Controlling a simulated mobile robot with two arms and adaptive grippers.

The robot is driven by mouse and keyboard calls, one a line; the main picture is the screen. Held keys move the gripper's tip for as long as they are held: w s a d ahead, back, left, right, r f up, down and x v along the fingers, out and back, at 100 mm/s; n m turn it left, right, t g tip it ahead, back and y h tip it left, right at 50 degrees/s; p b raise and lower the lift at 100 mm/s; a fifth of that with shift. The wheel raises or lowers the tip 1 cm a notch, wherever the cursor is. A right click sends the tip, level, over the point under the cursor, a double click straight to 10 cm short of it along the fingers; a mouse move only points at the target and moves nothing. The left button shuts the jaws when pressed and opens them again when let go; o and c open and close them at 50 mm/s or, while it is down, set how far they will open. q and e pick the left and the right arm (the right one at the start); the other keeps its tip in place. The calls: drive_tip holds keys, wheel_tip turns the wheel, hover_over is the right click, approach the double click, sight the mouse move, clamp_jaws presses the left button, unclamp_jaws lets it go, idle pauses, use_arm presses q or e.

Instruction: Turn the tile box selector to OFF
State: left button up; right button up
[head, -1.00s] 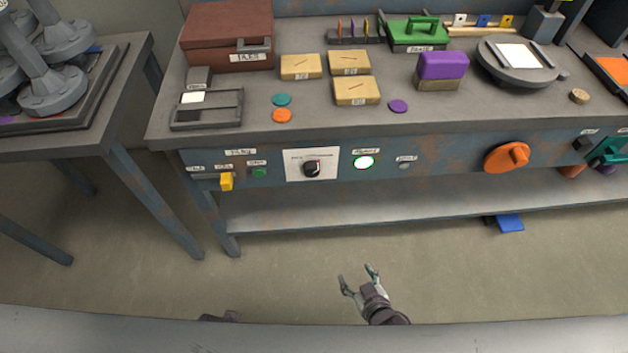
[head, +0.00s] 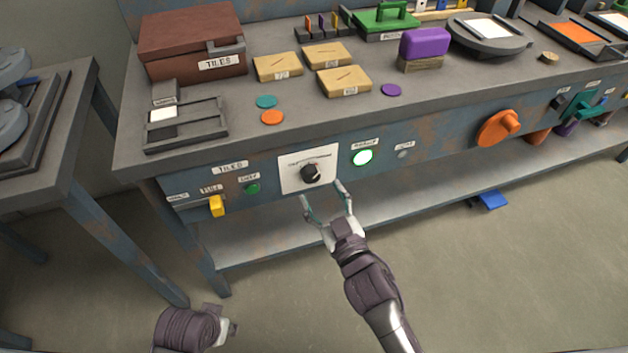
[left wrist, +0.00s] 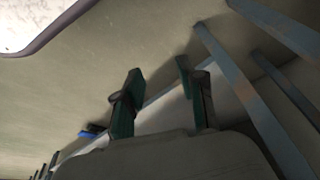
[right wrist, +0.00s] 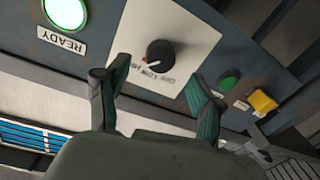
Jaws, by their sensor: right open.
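The selector (head: 311,173) is a round black knob on a white plate (head: 291,183) on the bench's front panel, beside a TILES label (head: 229,167). It also shows in the right wrist view (right wrist: 160,53), with a red mark on its rim. My left gripper (left wrist: 158,90) is open and empty, low and away from the panel.
A green button (head: 252,188) and yellow PULL handle (head: 217,206) are left of the plate. A lit READY button (head: 362,157) is right of it, and an orange rotary handle (head: 497,128) farther right. The brown TILES box (head: 190,42) stands on the bench. A lower shelf runs beneath.

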sight(313, 178)
drive_tip(key=x, duration=0.5)
use_arm(q)
drive_tip(key=shift+v, duration=1.05)
drive_tip(key=shift+w, duration=0.15)
use_arm(e)
drive_tip(key=c, duration=1.1)
use_arm(q)
drive_tip(key=shift+r, duration=0.1)
use_arm(e)
drive_tip(key=shift+c, duration=0.2)
